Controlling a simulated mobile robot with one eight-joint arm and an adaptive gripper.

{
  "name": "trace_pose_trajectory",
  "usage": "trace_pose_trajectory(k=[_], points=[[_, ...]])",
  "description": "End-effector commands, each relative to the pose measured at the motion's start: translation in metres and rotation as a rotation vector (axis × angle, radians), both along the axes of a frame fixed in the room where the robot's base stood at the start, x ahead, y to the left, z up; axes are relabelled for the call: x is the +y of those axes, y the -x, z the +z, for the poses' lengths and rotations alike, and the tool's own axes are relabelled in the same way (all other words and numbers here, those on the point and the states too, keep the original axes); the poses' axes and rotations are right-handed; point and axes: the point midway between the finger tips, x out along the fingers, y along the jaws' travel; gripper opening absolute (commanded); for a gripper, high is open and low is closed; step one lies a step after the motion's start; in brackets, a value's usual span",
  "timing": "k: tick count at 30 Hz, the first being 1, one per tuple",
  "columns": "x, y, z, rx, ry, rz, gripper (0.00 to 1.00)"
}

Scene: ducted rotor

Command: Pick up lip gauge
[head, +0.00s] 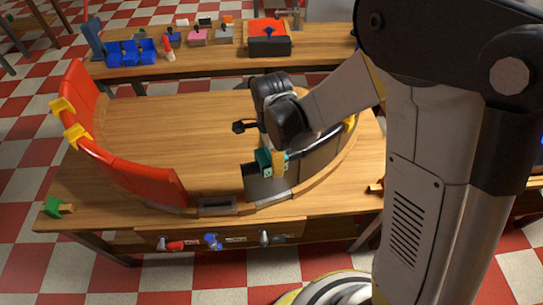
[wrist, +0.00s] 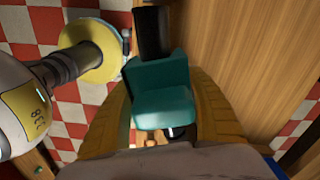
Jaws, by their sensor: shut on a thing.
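The lip gauge, which I take to be the teal block (head: 264,160), is at the near end of the grey curved wall's top edge. In the wrist view the teal stepped block (wrist: 160,97) sits between my two tan fingers. My gripper (head: 278,160) is shut on it, and it also shows in the wrist view (wrist: 160,118). The head view does not show clearly whether the block touches the wall. Part of the block is hidden by my gripper.
A grey curved wall (head: 318,162) and a red curved wall (head: 130,172) with yellow clips stand on the wooden table (head: 185,120). A green-and-tan piece (head: 58,207) lies at the left front corner. A back bench holds blue bins (head: 132,53) and a red box (head: 269,38).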

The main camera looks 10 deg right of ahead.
Motion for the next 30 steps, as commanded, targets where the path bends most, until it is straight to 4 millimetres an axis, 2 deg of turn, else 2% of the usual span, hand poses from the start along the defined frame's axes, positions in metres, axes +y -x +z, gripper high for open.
trace_pose_trajectory(k=[8, 11, 15, 24, 30], points=[[0.000, 0.000, 0.008, 0.000, 0.000, 0.000, 0.22], [0.000, 0.000, 0.019, 0.000, 0.000, 0.000, 0.22], [0.000, 0.000, 0.046, 0.000, 0.000, 0.000, 0.22], [-0.067, 0.022, 0.085, 0.000, 0.000, -0.006, 0.22], [-0.099, 0.032, 0.104, 0.000, 0.000, -0.003, 0.22]])
